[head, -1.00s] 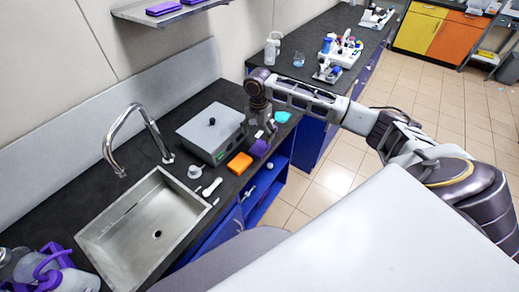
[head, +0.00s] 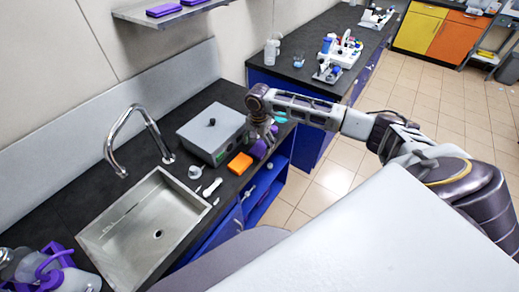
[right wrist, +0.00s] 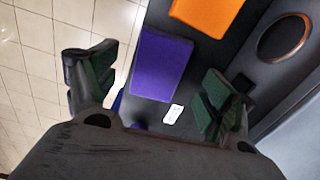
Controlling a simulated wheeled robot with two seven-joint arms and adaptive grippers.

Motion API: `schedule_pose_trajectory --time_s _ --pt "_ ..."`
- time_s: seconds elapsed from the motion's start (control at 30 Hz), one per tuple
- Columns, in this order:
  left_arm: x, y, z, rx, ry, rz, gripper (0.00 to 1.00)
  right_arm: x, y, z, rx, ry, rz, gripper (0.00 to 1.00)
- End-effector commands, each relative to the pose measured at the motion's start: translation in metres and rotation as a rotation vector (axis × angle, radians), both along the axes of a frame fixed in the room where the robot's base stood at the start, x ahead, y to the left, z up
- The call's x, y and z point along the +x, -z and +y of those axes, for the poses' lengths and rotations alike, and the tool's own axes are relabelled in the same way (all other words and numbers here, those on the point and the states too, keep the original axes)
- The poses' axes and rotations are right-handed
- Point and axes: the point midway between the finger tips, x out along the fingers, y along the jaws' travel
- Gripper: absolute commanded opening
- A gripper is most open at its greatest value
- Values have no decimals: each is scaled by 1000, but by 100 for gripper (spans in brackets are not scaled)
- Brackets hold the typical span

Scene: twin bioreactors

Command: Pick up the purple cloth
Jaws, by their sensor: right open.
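The purple cloth (head: 259,149) lies on the dark counter near its front edge, beside an orange cloth (head: 240,163). In the head view my right gripper (head: 264,134) is over the purple cloth, pointing down and partly covering it. In the right wrist view the purple cloth (right wrist: 160,66) shows as a flat rectangle between the two spread fingers of my open, empty right gripper (right wrist: 155,88). The orange cloth (right wrist: 207,14) is at the top of that view. My left gripper is not in view.
A grey box-shaped device (head: 212,133) stands close to the left of the gripper. A cyan item (head: 280,117) lies behind it. A sink (head: 150,225) with a faucet (head: 135,130) is to the left. A small white item (right wrist: 173,114) lies beside the purple cloth.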

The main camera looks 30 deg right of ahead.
Motion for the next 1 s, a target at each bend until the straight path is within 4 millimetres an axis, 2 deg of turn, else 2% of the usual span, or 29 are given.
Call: schedule_pose_trajectory --time_s 0.13,0.3,0.77,1.0 --pt "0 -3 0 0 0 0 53 -1 17 0 0 1 1 83" --pt "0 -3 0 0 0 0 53 -1 27 0 0 1 0 83" --pt "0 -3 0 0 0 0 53 -1 28 0 0 0 0 83" --pt "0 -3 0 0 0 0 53 -1 28 0 0 0 0 53"
